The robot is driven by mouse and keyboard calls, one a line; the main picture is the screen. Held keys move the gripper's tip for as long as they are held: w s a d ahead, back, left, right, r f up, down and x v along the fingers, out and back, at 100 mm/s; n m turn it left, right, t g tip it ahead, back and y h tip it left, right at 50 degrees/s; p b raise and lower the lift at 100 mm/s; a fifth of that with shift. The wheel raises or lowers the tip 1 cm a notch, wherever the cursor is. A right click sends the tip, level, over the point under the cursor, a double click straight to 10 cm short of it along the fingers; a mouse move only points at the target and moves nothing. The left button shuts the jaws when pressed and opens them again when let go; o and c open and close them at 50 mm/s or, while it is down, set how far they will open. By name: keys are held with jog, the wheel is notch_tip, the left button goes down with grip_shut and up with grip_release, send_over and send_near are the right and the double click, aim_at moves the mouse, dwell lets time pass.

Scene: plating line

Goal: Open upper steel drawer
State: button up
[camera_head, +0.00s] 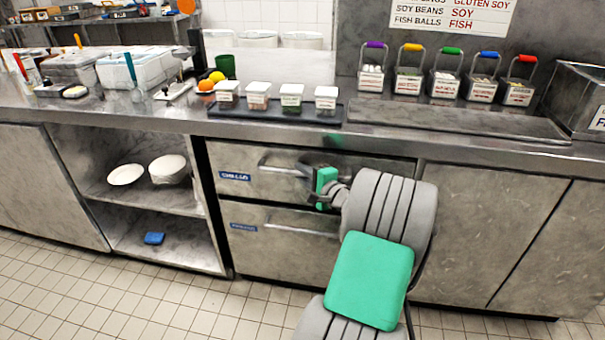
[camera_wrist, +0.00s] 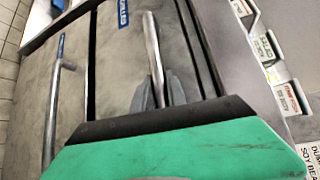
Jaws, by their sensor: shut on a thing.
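The upper steel drawer (camera_head: 250,184) is in the middle of the counter front in the head view, with a blue label at its left and a horizontal bar handle (camera_head: 275,165). It looks closed or nearly so. My gripper (camera_head: 306,172) is at the right part of this handle. In the wrist view the handle (camera_wrist: 153,50) runs between the fingers of my gripper (camera_wrist: 160,90), which are shut on it. The handle's right end is hidden by my gripper and arm. The lower drawer (camera_head: 265,250) with its own bar handle (camera_head: 300,228) is below.
The steel counter (camera_head: 180,122) above holds a black tray (camera_head: 270,114) of small labelled containers and several baskets with coloured handles. Open shelves (camera_head: 100,210) with white bowls (camera_head: 168,168) are left of the drawers. The tiled floor (camera_head: 120,310) in front is clear.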

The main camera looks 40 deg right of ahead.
grip_shut()
dwell(1.0)
